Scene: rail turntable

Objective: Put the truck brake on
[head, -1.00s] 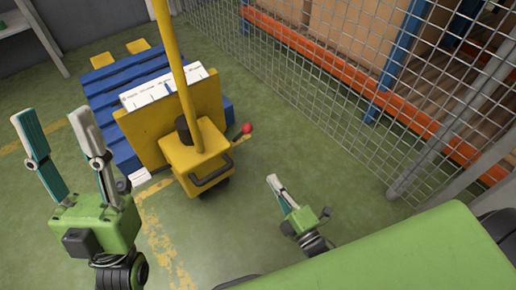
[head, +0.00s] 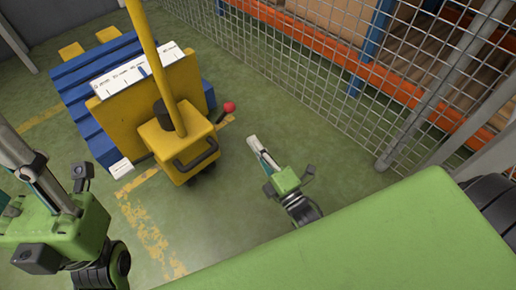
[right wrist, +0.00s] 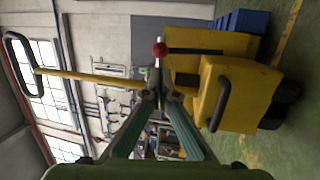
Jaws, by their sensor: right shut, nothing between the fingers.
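The yellow pallet truck (head: 177,143) stands left of centre in the head view, with its yellow tiller pole rising past the top edge. A lever with a red knob (head: 229,106) sticks out from its right side. In the right wrist view the red knob (right wrist: 160,49) shows just beyond my fingertips, its rod running right to the truck. My right gripper (head: 254,143) is shut and empty, below and right of the knob, apart from it in the head view. My left gripper (head: 24,170) is at the left edge, fingers apart, tips cut off.
A blue pallet (head: 98,137) lies behind the truck's yellow plate, which carries a white label (head: 138,69). A wire mesh fence (head: 300,70) with orange beams behind it closes off the right. Green floor (head: 330,180) is free between the truck and the fence.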

